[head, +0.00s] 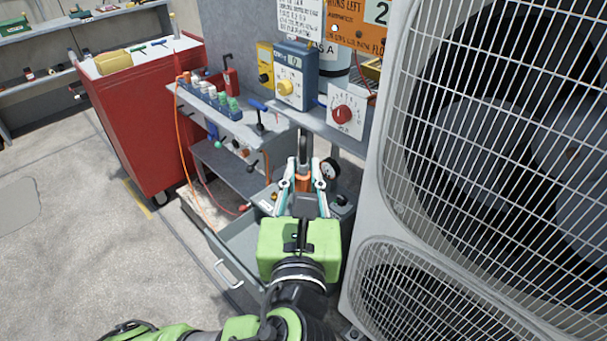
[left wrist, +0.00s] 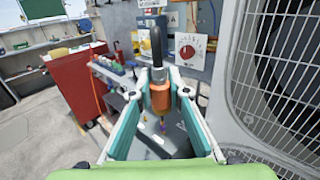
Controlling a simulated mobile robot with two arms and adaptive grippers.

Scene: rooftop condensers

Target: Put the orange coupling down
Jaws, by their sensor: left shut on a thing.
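The orange coupling (left wrist: 160,98) is between the fingertips of my left gripper (left wrist: 160,92), with a black hose or handle rising from its top. It also shows in the head view (head: 303,182), partly hidden by the fingers. My left gripper (head: 303,178) is shut on the coupling and holds it upright in front of the grey cart (head: 235,240). Whether the coupling touches anything below cannot be told. My right gripper is not in view.
A large fan condenser (head: 375,200) stands close on the right. A grey shelf (head: 235,122) with several small bottles is behind and left. A panel with a red dial (head: 342,113) is just behind the gripper. A red cabinet (head: 140,120) stands farther left. Open floor (head: 90,260) lies left.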

